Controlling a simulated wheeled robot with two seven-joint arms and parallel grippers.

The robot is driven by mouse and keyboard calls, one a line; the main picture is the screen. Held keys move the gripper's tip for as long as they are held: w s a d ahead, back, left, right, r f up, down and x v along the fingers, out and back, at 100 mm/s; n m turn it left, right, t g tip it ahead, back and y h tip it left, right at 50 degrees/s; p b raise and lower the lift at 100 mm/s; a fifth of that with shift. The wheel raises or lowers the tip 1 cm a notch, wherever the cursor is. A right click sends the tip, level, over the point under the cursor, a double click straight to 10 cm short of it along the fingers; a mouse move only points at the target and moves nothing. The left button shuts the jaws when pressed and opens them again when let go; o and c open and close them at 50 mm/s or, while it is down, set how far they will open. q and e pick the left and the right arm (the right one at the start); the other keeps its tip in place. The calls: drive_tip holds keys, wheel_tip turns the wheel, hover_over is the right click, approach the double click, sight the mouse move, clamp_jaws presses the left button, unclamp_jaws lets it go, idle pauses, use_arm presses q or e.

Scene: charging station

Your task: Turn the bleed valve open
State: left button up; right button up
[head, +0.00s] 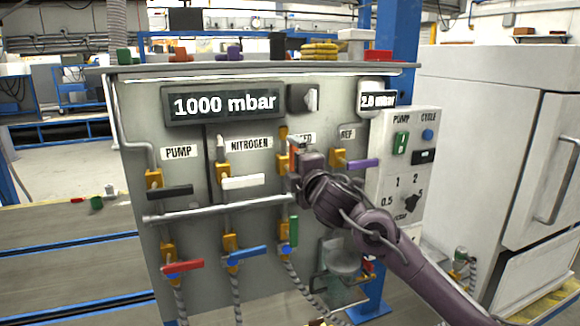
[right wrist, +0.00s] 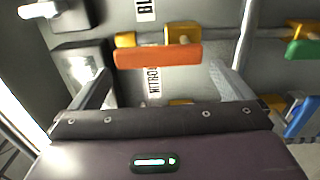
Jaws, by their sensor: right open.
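The bleed valve (head: 283,162) is on the panel below a label mostly hidden by my right gripper. In the right wrist view, its orange-red handle (right wrist: 158,55) lies along the line of its pipe, in front of the yellow valve body (right wrist: 182,33). My right gripper (right wrist: 160,72) is open, its two fingers spread near the handle's two ends. I cannot tell whether they touch it. In the head view, my right gripper (head: 302,165) is in front of the bleed valve and covers most of the handle. My left gripper is not in view.
Nearby are the white nitrogen handle (head: 243,182), purple REF handle (head: 362,163), green handle (head: 294,231) and blue handle (head: 248,256). A horizontal pipe (head: 215,208) crosses the panel below. The display (head: 223,104) reads 1000 mbar. A control box (head: 405,165) stands at the right.

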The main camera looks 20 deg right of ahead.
drive_tip(key=s, duration=0.4)
drive_tip(key=shift+s+a+b, duration=0.1)
drive_tip(key=shift+s+b, duration=0.05)
drive_tip(key=shift+b, duration=0.15)
